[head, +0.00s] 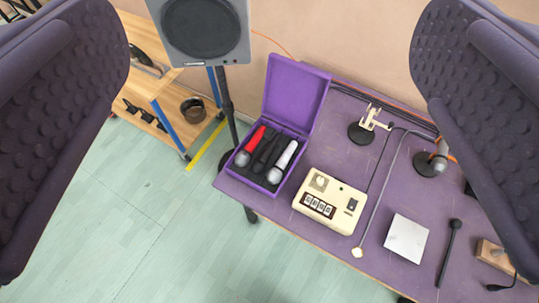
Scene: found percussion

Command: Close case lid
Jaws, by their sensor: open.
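The purple case (270,158) stands at the left end of the purple table. Its lid (296,92) is up, hinged at the back and leaning toward the wall. Inside, in dark foam, lie a red microphone (249,146), a white one (283,163) and a dark item between them. My gripper (270,150) is open; its two dark padded fingers frame the left and right sides of the head view. The case shows in the gap between them, apart from them and farther off. Nothing is held.
On the purple table (375,190), a cream box with buttons (331,201) sits right of the case. A small stand (367,126), a microphone on a base (433,160), a white square (407,238) and a mallet (449,252) lie farther right. A speaker on a pole (203,28) stands behind left.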

